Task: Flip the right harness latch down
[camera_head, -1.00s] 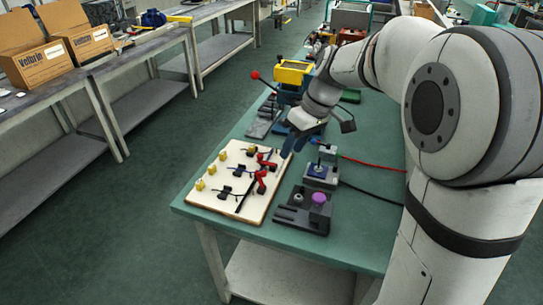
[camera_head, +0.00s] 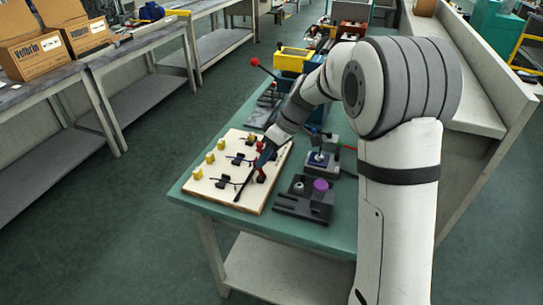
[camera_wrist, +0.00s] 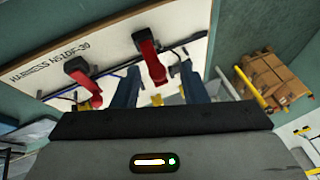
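The pale harness board (camera_head: 222,193) lies on the green table; it also fills the top of the wrist view (camera_wrist: 45,50). Two red latches with black bases show in the wrist view: one at left (camera_wrist: 92,92) and one nearer the middle (camera_wrist: 153,64). Their levers point toward my gripper. My gripper (camera_wrist: 158,88) is open, with its two blue fingers apart. The middle red latch lies in line with the gap between them; I cannot tell whether they touch it. In the head view my gripper (camera_head: 264,158) is over the board and partly hides the latches.
Yellow blocks (camera_head: 209,158) and black clips (camera_head: 221,182) stand on the board. A dark fixture with a purple knob (camera_head: 320,185) and a block with a blue top (camera_head: 318,158) stand right of it. A red-ball lever (camera_head: 255,62) rises behind.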

